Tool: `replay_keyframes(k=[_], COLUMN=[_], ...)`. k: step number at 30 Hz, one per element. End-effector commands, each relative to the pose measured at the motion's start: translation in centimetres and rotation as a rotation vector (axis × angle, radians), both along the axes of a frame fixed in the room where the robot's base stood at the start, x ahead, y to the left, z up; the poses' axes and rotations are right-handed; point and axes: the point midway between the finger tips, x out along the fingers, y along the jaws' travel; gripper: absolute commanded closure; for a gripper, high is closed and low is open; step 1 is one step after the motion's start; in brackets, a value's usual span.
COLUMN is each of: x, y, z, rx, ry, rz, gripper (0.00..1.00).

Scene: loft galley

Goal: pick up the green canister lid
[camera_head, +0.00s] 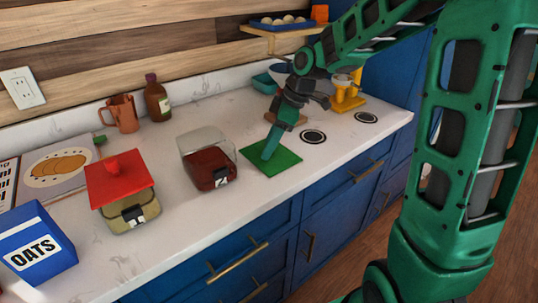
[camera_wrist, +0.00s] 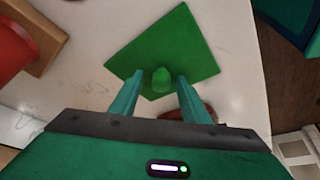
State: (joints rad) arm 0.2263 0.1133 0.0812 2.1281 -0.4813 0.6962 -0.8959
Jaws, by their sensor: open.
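The green canister lid (camera_head: 288,161) is a flat square lying on the white counter, to the right of a clear canister with dark red contents (camera_head: 208,165). In the wrist view the lid (camera_wrist: 195,50) shows a short green knob (camera_wrist: 161,80) near its middle. My gripper (camera_head: 267,154) points down over the lid. Its two teal fingers are apart, and in the wrist view the gripper (camera_wrist: 161,75) has the knob lined up between its fingertips. I cannot tell how far down the fingers reach around the knob. The head view hides the knob behind the fingers.
A red-lidded canister (camera_head: 124,194), an oats box (camera_head: 38,243), a copper mug (camera_head: 121,113) and a brown bottle (camera_head: 157,98) stand to the left. Round black-and-white discs (camera_head: 313,137) lie to the right. The counter's front edge is close to the lid.

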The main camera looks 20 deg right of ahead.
Motion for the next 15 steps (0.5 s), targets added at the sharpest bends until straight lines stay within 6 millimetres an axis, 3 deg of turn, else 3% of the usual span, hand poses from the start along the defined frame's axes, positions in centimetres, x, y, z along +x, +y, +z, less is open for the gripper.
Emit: replay_keyframes(k=[5, 11, 15], x=[0.02, 0.02, 0.02], y=[0.02, 0.02, 0.02], z=[-0.02, 0.0, 0.01], rx=[0.0, 0.0, 0.0], ry=[0.0, 0.0, 0.0], rz=[0.0, 0.0, 0.0], gripper=[0.58, 1.0, 1.0])
